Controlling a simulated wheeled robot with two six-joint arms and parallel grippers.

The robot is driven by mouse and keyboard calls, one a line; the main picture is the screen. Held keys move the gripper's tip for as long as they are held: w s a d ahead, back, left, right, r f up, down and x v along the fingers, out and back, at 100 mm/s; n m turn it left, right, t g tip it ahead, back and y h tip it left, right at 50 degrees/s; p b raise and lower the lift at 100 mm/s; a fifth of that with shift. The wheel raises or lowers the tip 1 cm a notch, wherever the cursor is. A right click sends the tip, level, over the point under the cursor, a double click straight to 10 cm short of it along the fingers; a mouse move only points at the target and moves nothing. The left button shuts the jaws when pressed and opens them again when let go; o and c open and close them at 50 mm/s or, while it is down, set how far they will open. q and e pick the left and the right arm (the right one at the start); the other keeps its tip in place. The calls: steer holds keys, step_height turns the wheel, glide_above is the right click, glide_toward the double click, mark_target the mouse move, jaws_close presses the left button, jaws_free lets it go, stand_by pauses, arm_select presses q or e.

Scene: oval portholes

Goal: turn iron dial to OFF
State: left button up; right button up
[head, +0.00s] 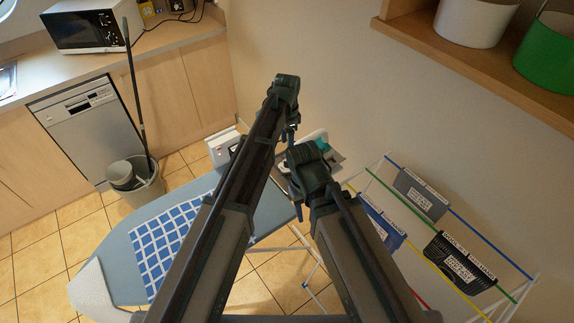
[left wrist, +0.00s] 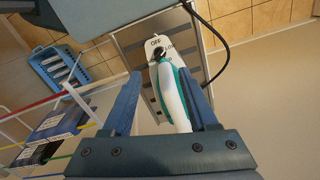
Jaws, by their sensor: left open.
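The iron, white with teal trim (left wrist: 172,95), rests on a grey slatted plate (left wrist: 133,40) in the left wrist view. Its dial (left wrist: 160,54) is a dark knob below the printed word OFF, with LOW beside it. The pointer's direction is too small to tell. My left gripper (left wrist: 160,75) is open, with the iron's body showing between its two blue fingers and nothing clamped. In the head view the iron (head: 323,145) is mostly hidden by my arms, and my left gripper (head: 292,128) hangs near it.
An ironing board (head: 115,245) with a blue checked cloth (head: 170,240) lies below my arms. A shelf (head: 470,50) juts out above. A bucket with a mop (head: 140,180) stands by the dishwasher (head: 85,115).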

mark_target(287, 161)
arm_select(q)
step_height(287, 161, down, 9)
steer(key=b, duration=0.8)
steer(key=shift+f, duration=0.15)
jaws_close()
